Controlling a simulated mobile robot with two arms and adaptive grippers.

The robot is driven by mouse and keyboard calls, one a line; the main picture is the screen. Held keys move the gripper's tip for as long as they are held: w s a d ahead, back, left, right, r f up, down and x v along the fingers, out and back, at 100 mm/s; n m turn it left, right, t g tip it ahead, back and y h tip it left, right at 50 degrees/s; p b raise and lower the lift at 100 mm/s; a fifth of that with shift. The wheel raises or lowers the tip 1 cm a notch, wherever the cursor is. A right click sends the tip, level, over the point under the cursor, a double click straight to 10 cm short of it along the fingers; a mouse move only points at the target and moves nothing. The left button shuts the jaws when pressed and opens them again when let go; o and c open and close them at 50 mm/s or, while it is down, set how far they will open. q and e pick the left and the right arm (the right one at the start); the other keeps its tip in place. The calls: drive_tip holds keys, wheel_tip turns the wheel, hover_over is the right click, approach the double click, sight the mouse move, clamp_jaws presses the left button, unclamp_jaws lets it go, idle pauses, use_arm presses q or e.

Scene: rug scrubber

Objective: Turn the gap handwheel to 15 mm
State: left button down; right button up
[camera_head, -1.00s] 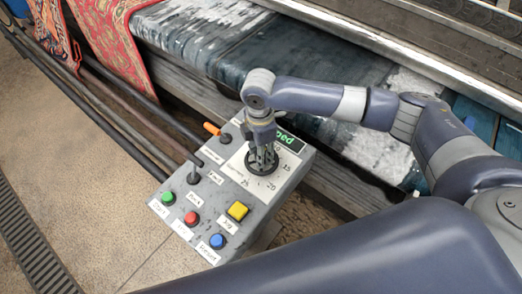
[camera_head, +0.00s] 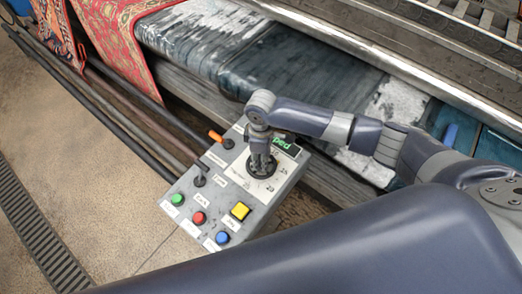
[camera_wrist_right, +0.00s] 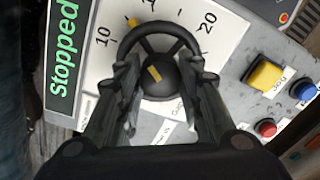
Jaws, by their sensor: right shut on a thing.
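The gap handwheel (camera_wrist_right: 158,75) is a black spoked wheel with a yellow mark on its hub. It sits on a white dial plate (camera_wrist_right: 225,45) marked 10 and 20; a number between them is cut off at the top edge. A yellow-orange mark (camera_wrist_right: 132,22) at the rim points between 10 and the cut-off number. My right gripper (camera_wrist_right: 163,92) is shut on the handwheel, its fingers on either side of the hub. In the head view this gripper (camera_head: 261,162) comes down from above and hides part of the wheel. My left gripper is not in view.
The grey control box (camera_head: 262,212) carries green, red, yellow (camera_head: 240,210) and blue buttons, an orange-handled lever (camera_head: 216,136) and a black lever (camera_head: 200,181). A display (camera_wrist_right: 65,60) reads "Stopped". The conveyor (camera_head: 240,55) with red rugs (camera_head: 110,35) lies behind.

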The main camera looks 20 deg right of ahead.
drive_tip(key=m+p, duration=0.2)
drive_tip(key=m, duration=0.1)
drive_tip(key=shift+r+p, duration=0.15)
drive_tip(key=shift+p, duration=0.25)
drive_tip(key=shift+m+p, duration=0.6)
drive_tip(key=shift+m, duration=0.2)
drive_tip(key=o, duration=1.1)
drive_tip(key=shift+c, duration=0.2)
wheel_tip(320, 180, up, 12)
drive_tip(key=shift+w+d, duration=0.15)
drive_tip(key=shift+w, duration=0.05)
